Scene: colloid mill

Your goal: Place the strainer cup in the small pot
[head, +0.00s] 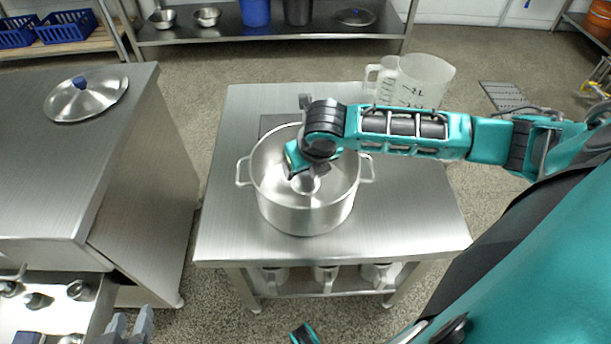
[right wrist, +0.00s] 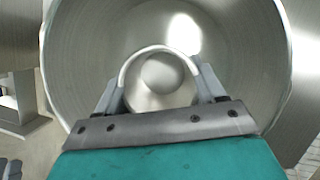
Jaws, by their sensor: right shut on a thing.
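The small pot (head: 305,215), a shiny steel pot with two side handles, stands upright on the steel table. My right gripper (head: 305,172) reaches down over its mouth from the right. In the right wrist view my right gripper (right wrist: 160,88) is shut on the strainer cup (right wrist: 158,85), a small round metal cup with a pale rim. The cup (head: 306,184) is inside the pot's outline in the head view; whether it touches the bottom I cannot tell. The pot's inner wall (right wrist: 245,60) surrounds it in the right wrist view. My left gripper (head: 130,325) is open and empty at the bottom left.
Clear measuring jugs (head: 422,80) stand at the table's back right. A lid (head: 86,96) lies on the left counter, above an open drawer (head: 60,290) with small metal items. The steel table (head: 240,225) is clear left and in front of the pot. Mugs (head: 325,275) stand below.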

